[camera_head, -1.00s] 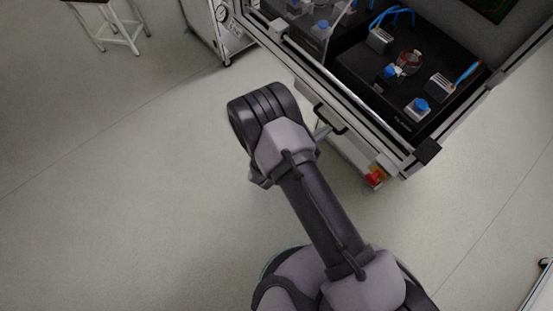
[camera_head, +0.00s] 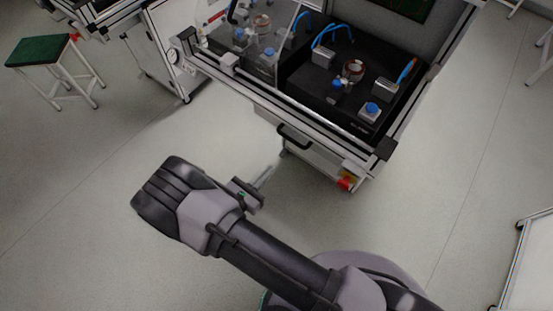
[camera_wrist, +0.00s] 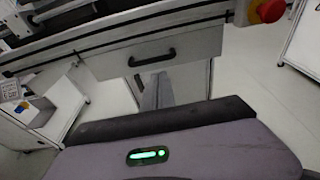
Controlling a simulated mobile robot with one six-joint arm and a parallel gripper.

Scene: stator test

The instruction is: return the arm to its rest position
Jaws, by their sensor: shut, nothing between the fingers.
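My gripper (camera_head: 266,176) shows in the camera_head view as a small dark body with a thin pale finger part. It is beyond the elbow of my arm, over open floor left of the test bench. The fingers are shut with nothing seen between them. In the wrist view the narrow grey fingers (camera_wrist: 156,92) point away toward the bench front. My arm is folded low over my base, its dark upper link running from lower right to upper left. The wrist housing with a green light fills the bottom of the wrist view.
The test bench (camera_head: 281,110) stands ahead, with a black handle (camera_head: 295,136) and a red emergency button (camera_head: 345,183) on its front side. A green-topped stool (camera_head: 38,50) is at the far left. A white-panelled unit (camera_head: 530,265) is at the lower right. Floor left of my arm is clear.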

